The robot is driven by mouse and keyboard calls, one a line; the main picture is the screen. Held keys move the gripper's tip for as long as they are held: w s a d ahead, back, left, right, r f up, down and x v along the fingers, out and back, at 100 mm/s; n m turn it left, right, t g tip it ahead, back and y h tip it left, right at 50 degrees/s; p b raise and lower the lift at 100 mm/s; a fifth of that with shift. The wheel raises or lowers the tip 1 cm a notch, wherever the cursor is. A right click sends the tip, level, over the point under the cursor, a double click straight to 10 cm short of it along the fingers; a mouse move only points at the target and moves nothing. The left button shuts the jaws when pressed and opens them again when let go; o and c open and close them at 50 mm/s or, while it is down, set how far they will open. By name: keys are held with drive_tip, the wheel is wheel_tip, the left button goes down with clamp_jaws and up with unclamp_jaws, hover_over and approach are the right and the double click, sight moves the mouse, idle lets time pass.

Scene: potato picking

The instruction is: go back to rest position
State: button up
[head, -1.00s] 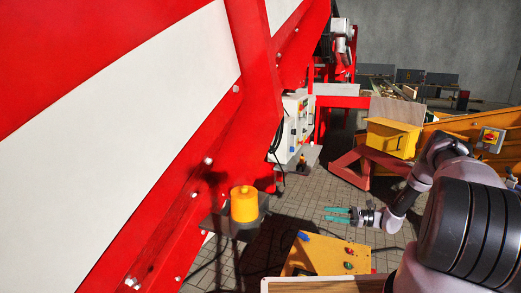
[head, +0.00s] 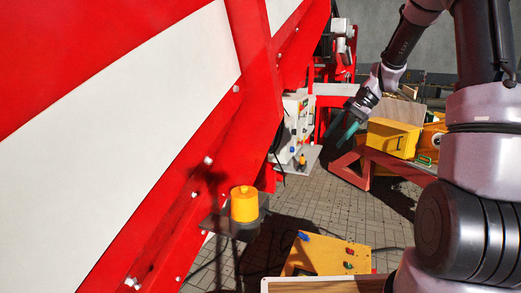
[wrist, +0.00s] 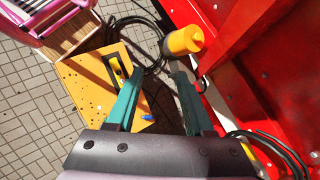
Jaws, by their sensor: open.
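My gripper (head: 346,130) hangs from my raised arm in the upper right of the head view, its teal fingers pointing down and left. In the wrist view, my gripper (wrist: 158,82) shows two teal fingers spread apart with nothing between them. It is open and empty, in the air in front of the grey control box (head: 296,123) and left of the yellow box (head: 392,138).
A large red and white machine (head: 150,130) fills the left. A yellow cylinder (head: 244,205) stands on a grey bracket. A yellow-orange board (head: 325,256) with small coloured pieces lies low at the front. A red frame (head: 352,168) stands right. Tiled floor (head: 330,205) is clear between.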

drive_tip(key=s+r+n+t+h, duration=0.2)
drive_tip(key=s+r+t, duration=0.2)
drive_tip(key=s+r, duration=0.3)
drive_tip(key=s+r+n+t+h, duration=0.2)
drive_tip(key=s+r, duration=0.6)
drive_tip(key=s, duration=0.8)
drive_tip(key=shift+s+d+r+t+h, duration=0.25)
drive_tip(key=shift+s+d+t+h, duration=0.15)
drive_tip(key=shift+t+h, duration=0.4)
